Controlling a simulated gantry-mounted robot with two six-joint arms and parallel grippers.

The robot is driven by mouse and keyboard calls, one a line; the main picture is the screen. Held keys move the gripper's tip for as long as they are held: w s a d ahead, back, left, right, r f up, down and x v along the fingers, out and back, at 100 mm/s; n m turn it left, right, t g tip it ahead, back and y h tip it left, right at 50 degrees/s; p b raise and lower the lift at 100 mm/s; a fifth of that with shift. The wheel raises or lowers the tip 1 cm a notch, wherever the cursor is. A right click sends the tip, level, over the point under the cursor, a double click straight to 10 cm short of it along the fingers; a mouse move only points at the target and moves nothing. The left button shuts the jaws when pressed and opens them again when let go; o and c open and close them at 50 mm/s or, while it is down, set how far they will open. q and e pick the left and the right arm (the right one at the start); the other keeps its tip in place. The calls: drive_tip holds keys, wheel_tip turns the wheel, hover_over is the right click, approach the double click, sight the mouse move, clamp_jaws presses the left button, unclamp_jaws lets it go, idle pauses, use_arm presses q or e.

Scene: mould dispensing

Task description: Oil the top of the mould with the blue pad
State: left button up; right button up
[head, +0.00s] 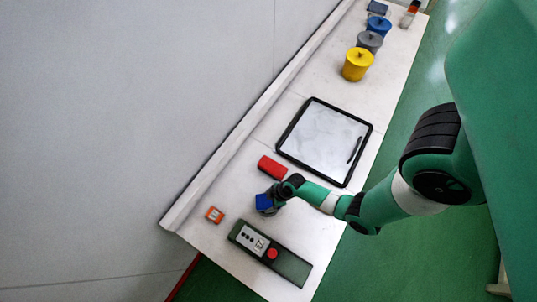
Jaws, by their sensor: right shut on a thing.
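My right gripper (279,198) is shut on the blue pad (263,203), which it holds at the near part of the white table. The gripper hides part of the pad, and I cannot tell whether the pad touches the table. A black-rimmed flat panel (282,148) with a pale marbled face lies just beyond, with a thin dark stick on its right side. A red block (272,167) lies between the pad and the panel. I cannot tell for sure which of these is the mould. My left gripper is not in view.
A green control box (293,268) with a red button lies at the near end. A small orange item (214,215) lies to the left. Yellow (357,65), grey (370,42) and blue (379,26) lidded pots stand farther back. A raised ledge runs along the left.

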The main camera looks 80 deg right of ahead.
sight(263, 201)
drive_tip(key=shift+f+b, duration=0.6)
idle(1.8)
drive_tip(key=shift+r, duration=0.1)
wheel_tip(263, 201, up, 7)
drive_tip(key=p, duration=0.7)
drive_tip(key=shift+r, duration=0.1)
